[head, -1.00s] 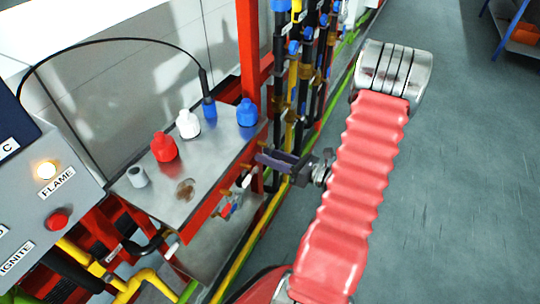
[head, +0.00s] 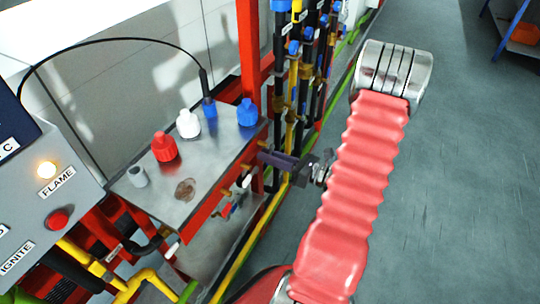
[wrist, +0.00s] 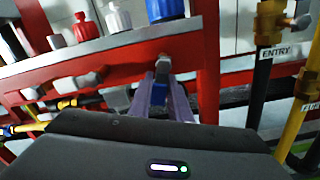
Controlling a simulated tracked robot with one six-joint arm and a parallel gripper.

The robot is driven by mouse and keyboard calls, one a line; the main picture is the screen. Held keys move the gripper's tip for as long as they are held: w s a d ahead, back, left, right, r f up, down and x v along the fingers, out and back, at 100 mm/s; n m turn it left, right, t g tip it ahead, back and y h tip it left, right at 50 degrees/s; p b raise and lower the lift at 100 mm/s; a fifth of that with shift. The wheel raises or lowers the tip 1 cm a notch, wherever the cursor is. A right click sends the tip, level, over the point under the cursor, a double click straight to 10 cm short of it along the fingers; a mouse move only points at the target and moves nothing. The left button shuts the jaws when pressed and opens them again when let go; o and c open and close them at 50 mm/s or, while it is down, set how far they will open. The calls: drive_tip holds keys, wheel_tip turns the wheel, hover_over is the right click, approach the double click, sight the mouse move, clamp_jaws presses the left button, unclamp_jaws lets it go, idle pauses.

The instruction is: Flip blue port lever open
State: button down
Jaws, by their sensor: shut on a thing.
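The blue port lever (wrist: 159,93) shows in the wrist view between the two purple fingers of my gripper (wrist: 162,82), below a metal valve stem on the red front rail. The gripper is shut on the lever. In the head view my gripper (head: 267,157) reaches left to the right end of the red-edged panel, below the blue cap (head: 247,113). The lever is hidden behind the fingers there. The blue cap also shows at the top of the wrist view (wrist: 165,8).
A red cap (head: 164,147) and a white cap (head: 188,124) stand on the metal panel (head: 205,175). Other valve levers line its front. Vertical pipes (head: 305,80) stand close behind my gripper. Open grey floor (head: 460,170) lies to the right.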

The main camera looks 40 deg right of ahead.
drive_tip(key=shift+w+d+f+n, duration=0.1)
drive_tip(key=shift+d+n, duration=0.25)
drive_tip(key=shift+n, duration=0.65)
drive_tip(key=shift+w+d+f+n, duration=0.1)
drive_tip(key=shift+d+n, duration=0.2)
drive_tip(key=shift+n, duration=0.7)
drive_tip(key=shift+r, duration=0.1)
drive_tip(key=c, duration=1.6)
unclamp_jaws()
drive_tip(key=shift+c, duration=0.2)
drive_tip(key=v, duration=1.3)
drive_tip(key=shift+s, duration=0.4)
